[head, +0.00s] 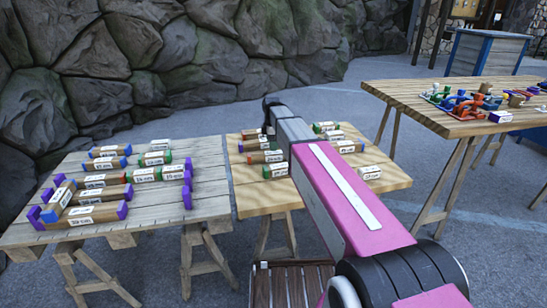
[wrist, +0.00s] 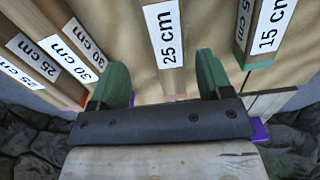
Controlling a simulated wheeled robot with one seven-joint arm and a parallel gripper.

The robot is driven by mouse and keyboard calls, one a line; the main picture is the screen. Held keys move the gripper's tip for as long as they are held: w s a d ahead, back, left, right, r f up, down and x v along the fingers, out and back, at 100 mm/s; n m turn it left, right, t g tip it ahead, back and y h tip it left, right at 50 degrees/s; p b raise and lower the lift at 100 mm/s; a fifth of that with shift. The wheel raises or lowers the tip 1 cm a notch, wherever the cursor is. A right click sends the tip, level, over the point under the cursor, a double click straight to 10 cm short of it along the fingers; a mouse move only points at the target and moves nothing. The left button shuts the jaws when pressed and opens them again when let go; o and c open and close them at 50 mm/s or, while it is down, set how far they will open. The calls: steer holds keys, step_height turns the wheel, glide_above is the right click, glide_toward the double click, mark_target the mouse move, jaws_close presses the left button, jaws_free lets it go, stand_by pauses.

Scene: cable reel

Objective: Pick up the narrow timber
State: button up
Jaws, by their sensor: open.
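My gripper (wrist: 160,76) is open, its two green fingers set wide apart. In the wrist view a timber labelled "25 cm" (wrist: 172,78) runs lengthwise between the fingers, its end near the gripper body; I cannot tell the height gap. No label marks a timber as narrow. A wider-looking timber labelled "15 cm" (wrist: 259,38) with a green end lies to the right. Timbers labelled "25 cm" and "30 cm" (wrist: 72,40) lie to the left. In the head view the dark gripper end (head: 268,112) is over the middle table, its fingers not clearly seen.
The middle trestle table (head: 290,193) holds several labelled timbers, partly behind my arm. A grey plank table (head: 215,150) at left holds more timbers with purple, blue and red ends. A right table (head: 400,88) carries coloured clutter. A rock wall (head: 180,60) stands behind.

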mark_target(273, 152)
steer(key=shift+s+d+f, duration=0.1)
steer(key=shift+f, duration=1.1)
steer(key=shift+s+d+f, duration=0.1)
steer(key=shift+s+f, duration=0.05)
steer(key=shift+f, duration=1)
steer(key=shift+s+d+f, duration=0.1)
steer(key=shift+f, duration=1.1)
steer(key=shift+c, duration=0.3)
steer(key=c, duration=1.1)
